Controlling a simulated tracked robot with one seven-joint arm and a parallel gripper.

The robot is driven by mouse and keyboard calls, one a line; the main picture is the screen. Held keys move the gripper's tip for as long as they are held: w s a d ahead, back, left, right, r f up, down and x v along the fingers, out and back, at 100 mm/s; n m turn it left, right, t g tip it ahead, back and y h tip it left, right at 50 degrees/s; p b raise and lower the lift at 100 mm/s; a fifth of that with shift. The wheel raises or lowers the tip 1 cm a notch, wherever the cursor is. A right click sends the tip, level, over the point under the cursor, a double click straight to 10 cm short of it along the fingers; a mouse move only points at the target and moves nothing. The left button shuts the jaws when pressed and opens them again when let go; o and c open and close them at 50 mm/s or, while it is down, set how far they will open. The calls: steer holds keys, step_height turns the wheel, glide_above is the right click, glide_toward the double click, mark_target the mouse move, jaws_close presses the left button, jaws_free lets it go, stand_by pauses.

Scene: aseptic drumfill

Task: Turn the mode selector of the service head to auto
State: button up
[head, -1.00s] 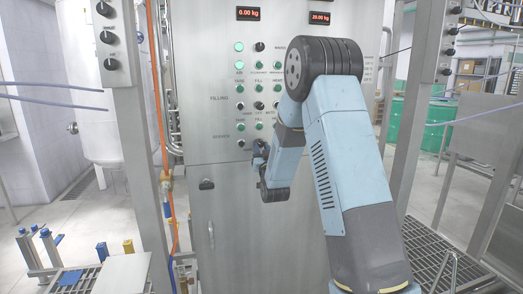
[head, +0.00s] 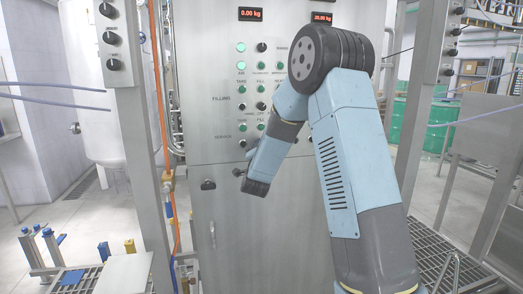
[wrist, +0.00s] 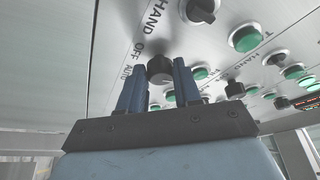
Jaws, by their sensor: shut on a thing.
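A black selector knob (wrist: 160,69) on the steel panel sits between the two blue fingers of my gripper (wrist: 160,74) in the wrist view. My gripper is shut on it. The labels HAND, OFF and AUTO run beside the knob. Its pointer is not clear, so I cannot tell its setting. In the head view my gripper (head: 239,172) is at the lower part of the control panel (head: 222,165), mostly behind my wrist. A SERVICE label and a small black knob (head: 242,143) show just above it.
Green lamps (wrist: 246,38) and another black knob (wrist: 202,10) are close to the fingers. A column with black knobs (head: 112,38) stands at the left. An orange hose (head: 163,120) runs beside the panel. A door latch (head: 208,184) is lower left of my gripper.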

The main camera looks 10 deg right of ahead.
steer(key=m+g, duration=0.1)
steer(key=m, duration=0.1)
steer(key=m+g, duration=0.1)
steer(key=m, duration=0.2)
steer(key=shift+r+h, duration=0.15)
steer(key=shift+h, duration=0.25)
steer(key=m+g, duration=0.2)
steer(key=m, duration=0.2)
steer(key=shift+d+r+m, duration=0.1)
steer(key=shift+r+m, duration=0.05)
steer(key=shift+m, duration=0.15)
steer(key=shift+s+y, duration=0.1)
steer(key=shift+y, duration=0.2)
steer(key=o, duration=1)
steer(key=shift+o, duration=0.2)
steer(key=v, duration=1.3)
steer(key=shift+s+a, duration=0.2)
steer(key=shift+s, duration=0.05)
